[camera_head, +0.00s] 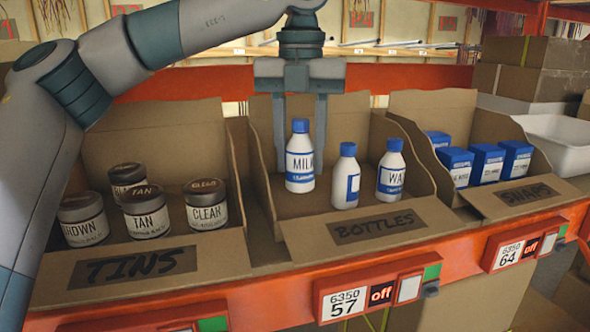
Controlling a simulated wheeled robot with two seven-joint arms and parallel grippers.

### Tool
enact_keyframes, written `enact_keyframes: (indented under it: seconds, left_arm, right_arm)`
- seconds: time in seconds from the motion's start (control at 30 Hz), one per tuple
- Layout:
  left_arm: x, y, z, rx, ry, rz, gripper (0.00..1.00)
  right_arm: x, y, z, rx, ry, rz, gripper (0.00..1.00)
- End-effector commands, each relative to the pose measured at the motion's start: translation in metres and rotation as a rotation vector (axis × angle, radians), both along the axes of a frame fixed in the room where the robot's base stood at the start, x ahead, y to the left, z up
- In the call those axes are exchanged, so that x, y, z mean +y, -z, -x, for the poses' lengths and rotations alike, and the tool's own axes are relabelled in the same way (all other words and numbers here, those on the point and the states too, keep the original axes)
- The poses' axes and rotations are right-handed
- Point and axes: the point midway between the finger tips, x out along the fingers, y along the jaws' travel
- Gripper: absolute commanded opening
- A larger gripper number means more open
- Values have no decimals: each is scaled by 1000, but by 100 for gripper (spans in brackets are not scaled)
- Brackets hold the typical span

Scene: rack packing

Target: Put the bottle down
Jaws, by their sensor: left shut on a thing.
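My left gripper (300,160) reaches down from above into the cardboard box marked BOTTLES (428,218). It is shut on a white bottle with a blue cap, labelled MILK (300,172). The bottle is upright, inside the box toward its left side. I cannot tell whether its base touches the box floor. Two more white bottles with blue caps stand in the same box to its right: one partly turned away (346,178), and one whose label begins WA (390,172). My right gripper is not in view.
The box marked TINS (195,262) holds several round tins on the left. The box marked SNAPS (540,194) holds blue and white cartons on the right. An orange shelf edge (465,245) runs in front. A white tub (560,140) and stacked cartons (540,70) stand at the far right.

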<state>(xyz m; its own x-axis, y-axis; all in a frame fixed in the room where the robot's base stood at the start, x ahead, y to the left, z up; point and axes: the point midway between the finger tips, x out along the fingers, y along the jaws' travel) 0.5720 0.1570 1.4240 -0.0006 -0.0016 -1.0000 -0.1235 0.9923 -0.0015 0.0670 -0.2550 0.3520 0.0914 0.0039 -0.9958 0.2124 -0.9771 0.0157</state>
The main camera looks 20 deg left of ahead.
Motion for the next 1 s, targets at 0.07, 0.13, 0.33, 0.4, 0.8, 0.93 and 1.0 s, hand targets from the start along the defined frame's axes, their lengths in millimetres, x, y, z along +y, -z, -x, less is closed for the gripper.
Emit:
enact_keyframes:
  seconds: [0.07, 0.13, 0.33, 0.4, 0.8, 0.93, 1.0]
  left_arm:
    - [6, 3, 1, 1, 0, -1, 12]
    - [9, 5, 1, 0, 0, -1, 12]
    - [9, 6, 1, 0, 1, -1, 12]
    - [9, 6, 1, 0, 1, 0, 12]
    - [9, 37, 1, 1, 1, -2, 12]
    - [9, 45, 1, -1, 1, -1, 12]
    - [8, 46, 0, -1, 1, 0, 12]
  right_arm:
    - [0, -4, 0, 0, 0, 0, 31]
    - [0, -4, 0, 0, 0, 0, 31]
    - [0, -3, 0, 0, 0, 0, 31]
    - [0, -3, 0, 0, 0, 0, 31]
    - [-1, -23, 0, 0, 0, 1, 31]
    - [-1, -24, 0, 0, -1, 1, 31]
    - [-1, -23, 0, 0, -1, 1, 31]
